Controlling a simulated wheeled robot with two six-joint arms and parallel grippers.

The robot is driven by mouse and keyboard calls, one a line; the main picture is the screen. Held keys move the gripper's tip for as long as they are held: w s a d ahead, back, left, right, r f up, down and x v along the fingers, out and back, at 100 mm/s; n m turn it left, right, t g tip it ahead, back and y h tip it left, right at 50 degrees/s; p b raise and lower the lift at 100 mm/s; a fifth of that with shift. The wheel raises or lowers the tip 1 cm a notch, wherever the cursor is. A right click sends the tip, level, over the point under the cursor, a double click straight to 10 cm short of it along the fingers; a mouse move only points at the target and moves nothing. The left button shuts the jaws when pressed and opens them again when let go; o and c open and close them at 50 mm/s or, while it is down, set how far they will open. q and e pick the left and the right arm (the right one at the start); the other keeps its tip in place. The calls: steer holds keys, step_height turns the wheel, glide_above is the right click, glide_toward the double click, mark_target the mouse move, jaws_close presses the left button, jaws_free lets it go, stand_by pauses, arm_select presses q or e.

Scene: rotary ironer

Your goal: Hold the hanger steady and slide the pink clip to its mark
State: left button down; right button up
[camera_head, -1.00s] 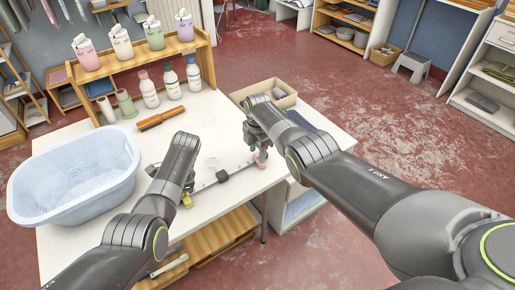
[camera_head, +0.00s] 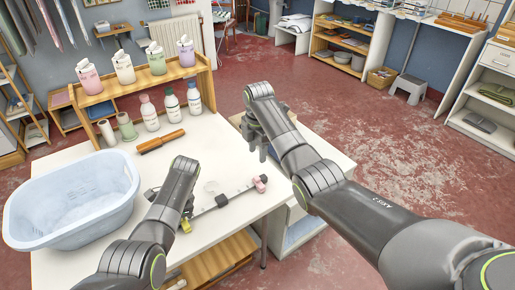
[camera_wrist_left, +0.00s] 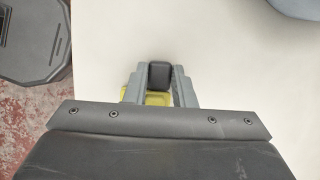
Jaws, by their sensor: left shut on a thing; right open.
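The hanger (camera_head: 238,191) lies along the front right of the white table, its bar slanting up to the right. The pink clip (camera_head: 260,184) sits at the bar's right end. A dark piece (camera_head: 221,200) sits around the bar's middle. My left gripper (camera_head: 187,215) is shut on the hanger's left end, by a yellow part; in the left wrist view a black block and yellow (camera_wrist_left: 158,98) show between its fingers. My right gripper (camera_head: 257,149) is open and empty, above and behind the pink clip, apart from it. I cannot make out the mark clearly.
A pale blue basket (camera_head: 70,200) stands at the table's left. An orange-handled brush (camera_head: 160,141) lies behind the hanger. A wooden rack (camera_head: 140,85) with several bottles stands at the back. A shallow box stands partly behind my right gripper. The table's right edge is close to the pink clip.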

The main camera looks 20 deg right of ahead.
steer(key=shift+r, duration=0.3)
arm_select(q)
steer(key=c, duration=1.1)
jaws_free()
steer(key=shift+c, duration=0.2)
